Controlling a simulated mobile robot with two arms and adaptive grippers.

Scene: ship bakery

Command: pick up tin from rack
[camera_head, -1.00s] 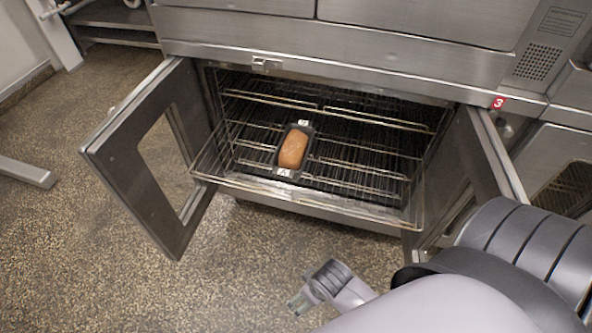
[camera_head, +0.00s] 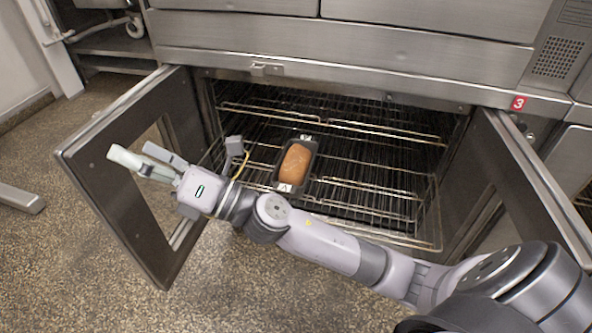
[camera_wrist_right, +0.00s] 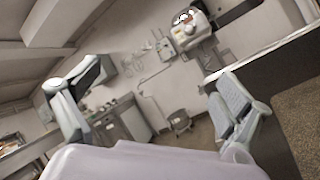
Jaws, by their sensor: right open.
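The tin (camera_head: 281,187) is dark and narrow, with a browned loaf (camera_head: 295,164) in it. It sits on the wire rack (camera_head: 345,184) inside the open oven, with a pale label at each end. My right arm reaches across the front of the oven. Its gripper (camera_head: 143,162) is open and empty, left of the tin in front of the left oven door, and points away from the tin. In the right wrist view the fingers (camera_wrist_right: 155,105) are spread with nothing between them. My left gripper is not in view.
The left oven door (camera_head: 95,165) and the right oven door (camera_head: 530,180) stand open on both sides of the rack. Speckled floor (camera_head: 235,290) lies clear in front. A steel panel (camera_head: 350,80) runs above the oven opening.

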